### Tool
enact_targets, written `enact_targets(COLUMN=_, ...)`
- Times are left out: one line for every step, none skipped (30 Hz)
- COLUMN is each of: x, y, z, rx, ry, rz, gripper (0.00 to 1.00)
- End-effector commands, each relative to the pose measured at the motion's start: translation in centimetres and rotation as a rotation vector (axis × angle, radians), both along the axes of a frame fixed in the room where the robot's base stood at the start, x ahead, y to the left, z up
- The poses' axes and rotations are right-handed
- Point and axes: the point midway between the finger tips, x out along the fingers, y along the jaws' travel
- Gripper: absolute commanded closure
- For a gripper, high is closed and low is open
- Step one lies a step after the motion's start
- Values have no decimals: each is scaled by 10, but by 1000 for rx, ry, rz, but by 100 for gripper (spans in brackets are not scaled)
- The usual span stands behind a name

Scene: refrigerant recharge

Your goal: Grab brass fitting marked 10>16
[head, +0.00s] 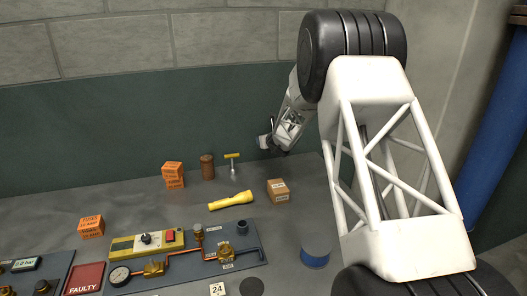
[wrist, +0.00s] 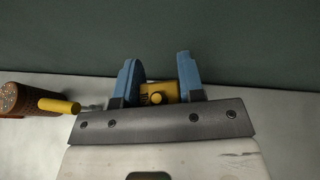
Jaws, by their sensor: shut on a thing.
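My gripper (head: 268,141) is raised above the back of the bench, near the green wall, in the head view. In the wrist view its two blue fingers (wrist: 157,82) are closed on a yellow brass-coloured fitting (wrist: 158,92), a blocky piece with a round knob on its face. Dark marks show on its left side, too small to read. The fingers and the plate below hide part of it. In the head view the held piece is too small to make out clearly.
The gauge panel (head: 205,268), red FAULTY tray (head: 84,279) and blue cylinder (head: 315,255) are nearer.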

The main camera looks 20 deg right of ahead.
Motion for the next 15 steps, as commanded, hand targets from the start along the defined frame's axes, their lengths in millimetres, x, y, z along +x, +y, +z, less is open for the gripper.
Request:
enact_targets(x=0, y=0, z=11, rx=-1, ry=-3, rz=1, gripper=91)
enact_targets(x=0, y=0, z=16, rx=-1, ry=-2, rz=1, gripper=91)
enact_targets(x=-5, y=0, z=15, rx=0, ry=1, rz=0, gripper=91)
enact_targets(x=-9, y=0, z=15, rx=0, ry=1, rz=0, gripper=91)
enact_targets(x=-12, y=0, z=15, rx=0, ry=0, rz=0, gripper=91)
enact_targets(x=-17, y=0, z=15, rx=0, ry=0, rz=0, gripper=91)
enact_targets(x=-21, y=0, z=15, rx=0, ry=1, rz=0, gripper=91)
enact_targets(x=-25, y=0, z=14, rx=0, ry=1, rz=0, gripper=91)
enact_targets(x=-30, y=0, z=15, rx=0, ry=0, rz=-1, gripper=91)
enact_targets(x=-34, y=0, z=15, rx=0, ry=0, rz=-1, gripper=91)
enact_targets(x=-38, y=0, z=15, rx=0, ry=0, rz=-1, gripper=91)
enact_targets(x=-44, y=0, z=15, rx=0, ry=0, rz=-1, gripper=91)
enact_targets(x=-48, y=0, z=15, rx=1, ry=0, rz=-1, gripper=91)
enact_targets(x=-53, y=0, z=16, rx=1, ry=-1, rz=0, gripper=91)
enact_targets(x=-59, y=0, z=15, rx=1, ry=0, rz=0, gripper=91)
